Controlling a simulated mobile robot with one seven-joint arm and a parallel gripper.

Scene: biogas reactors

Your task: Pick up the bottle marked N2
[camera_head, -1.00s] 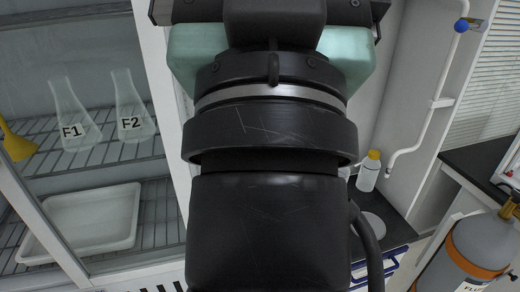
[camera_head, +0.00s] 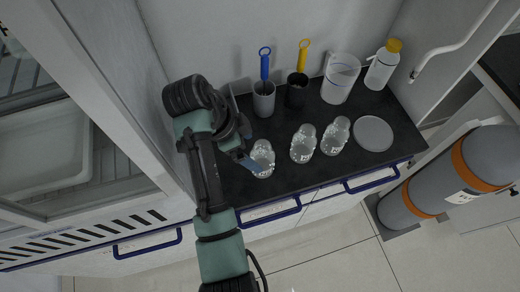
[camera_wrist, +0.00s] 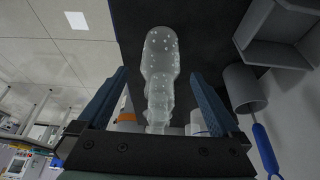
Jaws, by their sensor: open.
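Three small clear bottles stand in a row on the dark counter: a left one (camera_head: 262,160), a middle one (camera_head: 303,145) and a right one (camera_head: 335,136). Their markings are too small to read, so I cannot tell which is N2. My gripper (camera_head: 242,133) is open just left of the left bottle, with one blue finger close to it. In the wrist view a clear speckled bottle (camera_wrist: 160,65) appears between the open fingers of my gripper (camera_wrist: 158,75), with more clear glass overlapping it lower down. I see no grip on it.
Behind the bottles stand a grey cup with a blue-handled tool (camera_head: 264,97), a dark cup with a yellow-handled tool (camera_head: 297,90), a beaker (camera_head: 340,80) and a yellow-capped bottle (camera_head: 382,66). A round disc (camera_head: 373,133) lies right. A cabinet wall (camera_head: 110,60) stands left.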

